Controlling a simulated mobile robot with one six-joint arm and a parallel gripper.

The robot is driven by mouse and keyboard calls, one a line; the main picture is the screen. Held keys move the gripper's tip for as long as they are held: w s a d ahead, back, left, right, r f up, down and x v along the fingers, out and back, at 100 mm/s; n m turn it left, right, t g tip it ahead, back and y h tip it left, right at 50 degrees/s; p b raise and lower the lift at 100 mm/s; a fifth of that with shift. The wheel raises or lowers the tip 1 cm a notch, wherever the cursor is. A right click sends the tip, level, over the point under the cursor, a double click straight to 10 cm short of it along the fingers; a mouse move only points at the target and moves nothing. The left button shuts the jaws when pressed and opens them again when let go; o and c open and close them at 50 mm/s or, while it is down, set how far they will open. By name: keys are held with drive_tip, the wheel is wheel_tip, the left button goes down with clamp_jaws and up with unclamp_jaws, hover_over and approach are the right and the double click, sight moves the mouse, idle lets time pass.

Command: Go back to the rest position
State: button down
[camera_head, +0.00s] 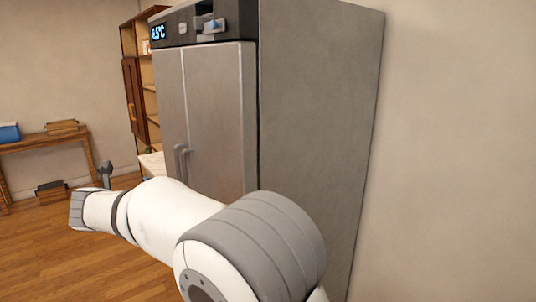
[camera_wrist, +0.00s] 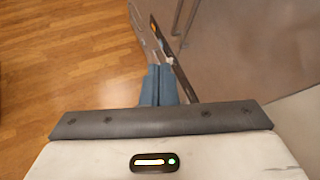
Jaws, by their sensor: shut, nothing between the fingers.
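My gripper (camera_wrist: 159,72) shows in the wrist view as two blue fingers side by side, shut with nothing between them. It points toward the floor near the base of the steel cabinet. In the head view my white and grey arm reaches from the lower right toward the left, in front of the cabinet, and the fingers cannot be made out there.
A tall steel cabinet (camera_head: 315,110) with two closed doors and a lit display stands close behind my arm. A wooden shelf (camera_head: 129,40) is behind it. A wooden table (camera_head: 40,141) with a blue item (camera_head: 9,132) stands far left. Wooden floor (camera_wrist: 60,55) is open at left.

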drive_tip(key=w+d+r+n+t+y, duration=0.1)
drive_tip(key=w+d+r+n+y, duration=0.1)
drive_tip(key=d+r+n, duration=0.3)
drive_tip(key=w+d+r+n+t+y, duration=0.1)
drive_tip(key=w+d+r+n, duration=0.1)
drive_tip(key=d+n, duration=0.35)
drive_tip(key=s+d+n+g+y+b, duration=0.1)
drive_tip(key=s+d+n+y, duration=0.15)
drive_tip(key=d+n, duration=0.45)
drive_tip(key=s+d+f+n+g+h, duration=0.2)
drive_tip(key=s+d+f, duration=0.4)
drive_tip(key=s+d, duration=0.3)
drive_tip(key=s+d+f+n+g+h+b, duration=0.1)
drive_tip(key=s+d+f+n+g+h, duration=0.2)
drive_tip(key=s+d+f+n, duration=0.3)
drive_tip(key=s+d+f+n+g+h, duration=0.2)
drive_tip(key=s+d+f+n+g, duration=0.2)
drive_tip(key=s+d, duration=0.8)
drive_tip(key=d+f+n, duration=0.2)
drive_tip(key=d, duration=0.2)
drive_tip(key=shift+s+d+h, duration=0.3)
drive_tip(key=shift+s+h, duration=0.05)
drive_tip(key=shift+s, duration=0.05)
